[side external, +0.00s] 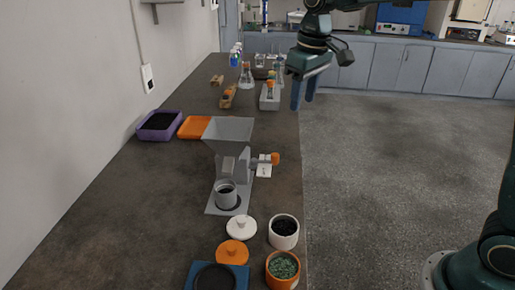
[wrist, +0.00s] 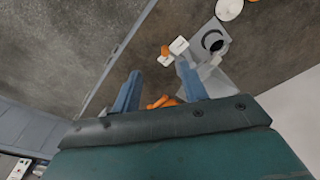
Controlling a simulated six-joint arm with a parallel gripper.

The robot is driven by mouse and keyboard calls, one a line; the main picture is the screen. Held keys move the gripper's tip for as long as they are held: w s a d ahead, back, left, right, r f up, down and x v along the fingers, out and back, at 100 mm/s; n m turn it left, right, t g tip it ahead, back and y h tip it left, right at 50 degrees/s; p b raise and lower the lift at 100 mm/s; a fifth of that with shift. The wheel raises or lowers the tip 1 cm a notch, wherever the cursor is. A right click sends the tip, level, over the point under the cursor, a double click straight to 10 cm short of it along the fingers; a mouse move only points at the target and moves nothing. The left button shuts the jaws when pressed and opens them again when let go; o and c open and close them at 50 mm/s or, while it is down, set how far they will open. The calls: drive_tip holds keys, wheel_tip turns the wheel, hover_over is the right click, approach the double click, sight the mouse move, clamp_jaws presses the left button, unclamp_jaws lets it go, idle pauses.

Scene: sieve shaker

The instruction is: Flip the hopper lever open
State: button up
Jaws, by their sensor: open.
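The grey hopper (side external: 230,130) stands on the bench, its wide funnel mouth up. Its lever, with an orange knob (side external: 275,158), sticks out to the right towards the bench edge. The knob also shows in the wrist view (wrist: 165,50), beyond my fingertips. A small metal cup (side external: 226,194) sits on the hopper's base plate. My gripper (side external: 303,101) is open and empty, with blue fingers pointing down. It is in the air beyond the hopper and well above the lever, touching nothing. In the wrist view the fingers (wrist: 158,69) are spread.
Flasks and a white rack (side external: 269,102) stand farther back, near my gripper. Purple (side external: 158,125) and orange (side external: 194,127) trays lie left of the hopper. White (side external: 284,234) and orange (side external: 282,272) jars stand in front. The floor side is free.

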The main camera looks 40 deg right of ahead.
drive_tip(key=g, duration=0.1)
hover_over(274, 154)
wheel_tip(274, 154, down, 6)
drive_tip(key=shift+s+a, duration=0.1)
drive_tip(key=shift+f, duration=0.1)
drive_tip(key=shift+f, duration=6.8)
drive_tip(key=shift+c, duration=0.4)
drive_tip(key=c, duration=0.8)
drive_tip(key=shift+c, duration=0.2)
drive_tip(key=shift+n, duration=0.3)
